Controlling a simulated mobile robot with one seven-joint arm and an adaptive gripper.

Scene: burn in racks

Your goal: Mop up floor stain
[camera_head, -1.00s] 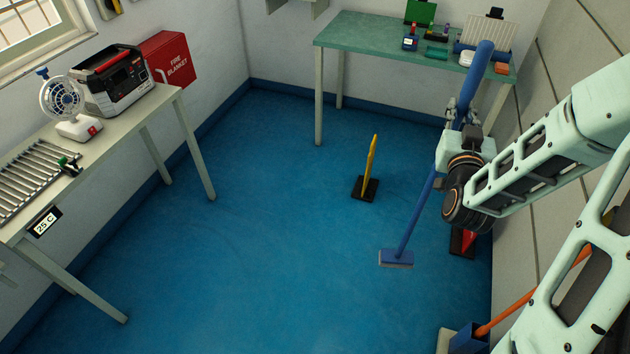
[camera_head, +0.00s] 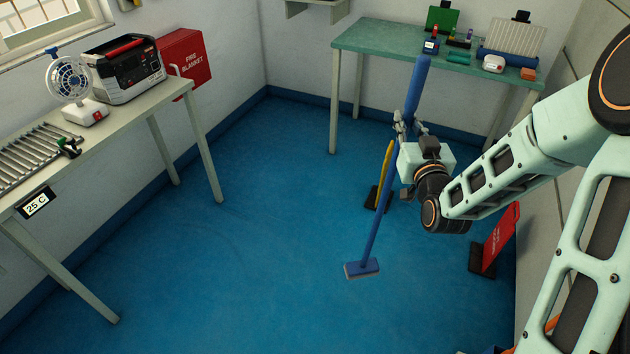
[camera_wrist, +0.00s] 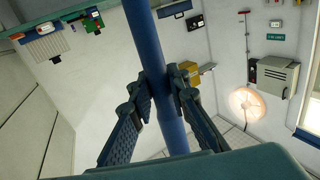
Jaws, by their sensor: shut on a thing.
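A mop with a long blue handle (camera_head: 375,215) and a flat blue head (camera_head: 362,267) with a pale edge stands tilted over the blue floor. I cannot tell whether its head touches the floor. My gripper (camera_head: 409,125) is shut on the upper part of the handle. In the wrist view the handle (camera_wrist: 150,55) runs between the two fingers (camera_wrist: 162,92). I cannot make out a clear stain on the floor.
A yellow sign (camera_head: 387,160) on a black base stands behind the mop. A red sign (camera_head: 500,237) stands at the right wall. A green table (camera_head: 390,42) is at the back, a pale bench (camera_head: 130,112) at the left. The middle floor (camera_head: 240,240) is clear.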

